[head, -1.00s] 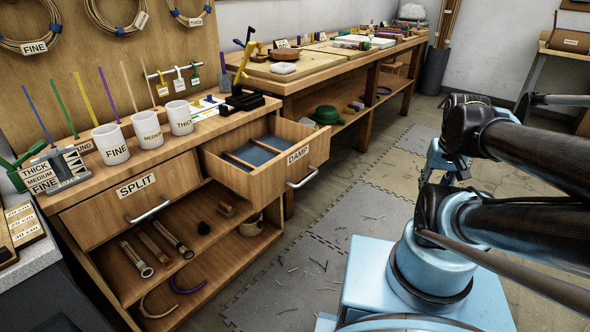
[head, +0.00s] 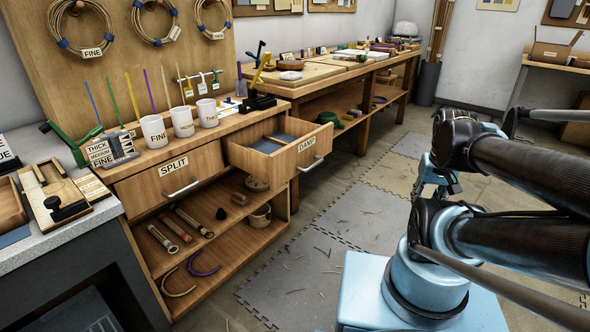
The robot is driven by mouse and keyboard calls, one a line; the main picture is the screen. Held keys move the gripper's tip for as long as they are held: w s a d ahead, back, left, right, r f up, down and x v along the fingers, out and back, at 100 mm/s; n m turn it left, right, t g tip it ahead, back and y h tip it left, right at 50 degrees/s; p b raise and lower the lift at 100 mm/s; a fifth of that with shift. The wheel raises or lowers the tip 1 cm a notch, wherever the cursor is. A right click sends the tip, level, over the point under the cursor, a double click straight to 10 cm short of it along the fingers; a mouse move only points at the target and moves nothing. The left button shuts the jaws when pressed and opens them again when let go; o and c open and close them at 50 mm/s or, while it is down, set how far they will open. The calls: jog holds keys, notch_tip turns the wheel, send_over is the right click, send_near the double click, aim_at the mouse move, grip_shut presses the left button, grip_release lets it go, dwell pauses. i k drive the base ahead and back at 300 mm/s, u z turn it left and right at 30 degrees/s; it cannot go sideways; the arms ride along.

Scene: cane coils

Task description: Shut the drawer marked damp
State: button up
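The drawer marked DAMP (head: 306,145) is pulled well out of the wooden cabinet, at the right of its front. Its front board has a pale metal handle (head: 312,164). A divider and a dark blue-grey lining (head: 284,138) show inside. The drawer marked SPLIT (head: 172,177) beside it on the left sits shut. My gripper (head: 428,185) is small, partly hidden by my arm, to the right of the drawer and well apart from it. I cannot tell whether its fingers are open or shut.
Cups (head: 183,121) stand on the cabinet top. A long workbench (head: 345,85) runs behind. Floor mats (head: 345,220) with cane scraps lie clear between the cabinet and my base.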

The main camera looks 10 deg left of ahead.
aim_at(275, 149)
jog(key=u, duration=0.05)
jog(key=k, duration=0.15)
jog(key=u, duration=0.9)
jog(key=i, duration=1)
jog(key=u, duration=0.55)
jog(key=k, duration=1.3)
jog(key=u, duration=0.35)
jog(key=i, duration=0.8)
jog(key=z, duration=0.35)
